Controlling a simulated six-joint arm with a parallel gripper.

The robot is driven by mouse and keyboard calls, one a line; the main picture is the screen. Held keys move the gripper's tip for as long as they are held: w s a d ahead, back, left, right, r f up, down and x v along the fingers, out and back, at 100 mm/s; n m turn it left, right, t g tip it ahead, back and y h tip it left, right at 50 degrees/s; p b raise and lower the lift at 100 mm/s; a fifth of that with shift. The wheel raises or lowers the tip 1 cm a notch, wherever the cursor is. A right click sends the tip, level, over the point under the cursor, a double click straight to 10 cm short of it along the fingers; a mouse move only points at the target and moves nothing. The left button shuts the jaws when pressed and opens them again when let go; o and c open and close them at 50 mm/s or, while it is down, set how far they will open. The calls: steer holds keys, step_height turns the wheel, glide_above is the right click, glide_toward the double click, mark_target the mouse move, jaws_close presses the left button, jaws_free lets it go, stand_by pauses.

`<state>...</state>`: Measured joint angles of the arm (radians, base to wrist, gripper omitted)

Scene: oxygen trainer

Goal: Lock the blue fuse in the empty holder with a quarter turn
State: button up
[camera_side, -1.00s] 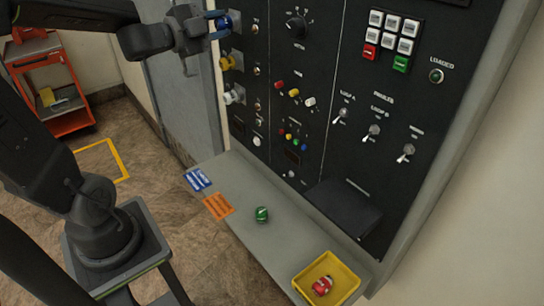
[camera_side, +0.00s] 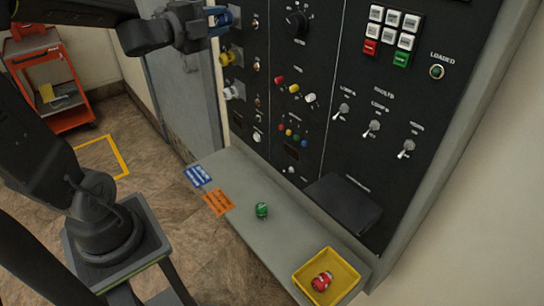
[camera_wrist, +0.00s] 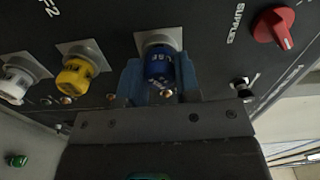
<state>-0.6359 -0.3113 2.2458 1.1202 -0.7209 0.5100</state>
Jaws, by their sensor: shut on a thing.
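The blue fuse (camera_wrist: 160,65) is at the topmost holder (camera_wrist: 158,38) on the panel, between the fingers of my gripper (camera_wrist: 160,85). It also shows in the side view (camera_side: 222,20), at the top left of the panel. My gripper is shut on it. The fuse's far end meets the pale square base of the holder in the wrist view. How deep it sits and whether it is locked I cannot tell. Beside it, the yellow fuse (camera_wrist: 77,77) and the white fuse (camera_wrist: 18,83) sit in their own holders.
A green fuse (camera_side: 261,210) lies on the grey shelf (camera_side: 285,240). A yellow tray (camera_side: 350,283) with a red fuse (camera_side: 322,281) stands at the shelf's right end. Switches and a red knob (camera_wrist: 273,29) stick out from the panel near my gripper.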

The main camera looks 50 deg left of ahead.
steer(key=m, duration=0.3)
steer(key=m, duration=0.2)
steer(key=shift+m, duration=0.4)
steer(key=o, duration=1)
